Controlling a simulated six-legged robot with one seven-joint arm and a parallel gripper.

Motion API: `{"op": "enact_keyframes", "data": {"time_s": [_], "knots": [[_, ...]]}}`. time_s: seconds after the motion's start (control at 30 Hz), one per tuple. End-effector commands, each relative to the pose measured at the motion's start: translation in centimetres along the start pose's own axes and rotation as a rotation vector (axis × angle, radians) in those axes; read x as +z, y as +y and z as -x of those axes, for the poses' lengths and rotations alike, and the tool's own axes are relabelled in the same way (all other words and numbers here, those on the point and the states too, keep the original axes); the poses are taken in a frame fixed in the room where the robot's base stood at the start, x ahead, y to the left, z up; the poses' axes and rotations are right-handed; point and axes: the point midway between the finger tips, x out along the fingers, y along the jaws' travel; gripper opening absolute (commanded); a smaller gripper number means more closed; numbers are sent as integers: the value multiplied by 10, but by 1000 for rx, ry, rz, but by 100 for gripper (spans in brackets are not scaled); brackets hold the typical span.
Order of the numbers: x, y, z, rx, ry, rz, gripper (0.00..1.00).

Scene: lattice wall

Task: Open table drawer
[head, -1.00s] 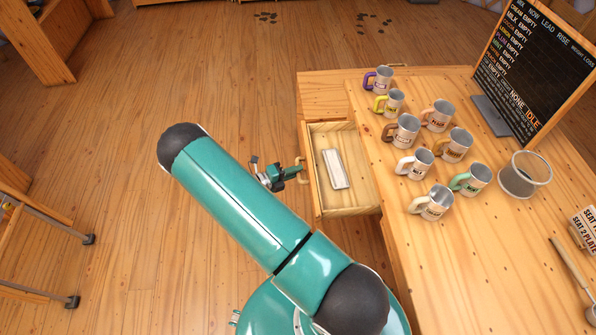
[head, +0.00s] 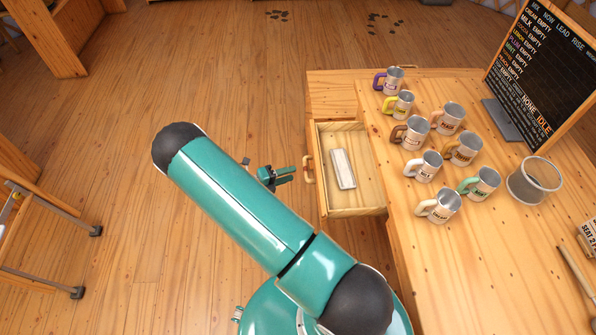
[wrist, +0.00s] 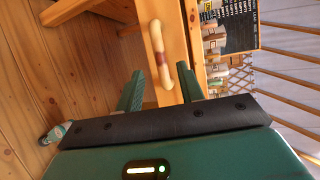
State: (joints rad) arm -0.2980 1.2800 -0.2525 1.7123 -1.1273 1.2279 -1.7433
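The table drawer (head: 352,205) is pulled out from the left side of the wooden table, and its inside shows in the head view. A pale rectangular block (head: 342,168) lies in it. The drawer's curved handle (head: 308,168) is on its left front; it also shows in the wrist view (wrist: 157,45), with a reddish band on it. My gripper (head: 290,174) is just left of the handle, apart from it.
Several labelled mugs (head: 423,166) stand on the table top (head: 450,260), right of the drawer. A grey cylindrical container (head: 534,182) and a black menu board (head: 545,75) stand farther right. The wooden floor (head: 110,150) left of the table is clear near my gripper.

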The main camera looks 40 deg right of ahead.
Motion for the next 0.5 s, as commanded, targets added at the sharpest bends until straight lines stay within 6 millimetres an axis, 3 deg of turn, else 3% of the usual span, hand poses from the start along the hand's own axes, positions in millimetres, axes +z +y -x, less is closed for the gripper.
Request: {"op": "enact_keyframes", "data": {"time_s": [0.1, 0.3, 0.5], "knots": [[1, 0, 29, 2, -4, -3, 38], [0, 0, 65, 1, -1, -1, 38], [0, 0, 81, 0, 0, -2, 38]]}}
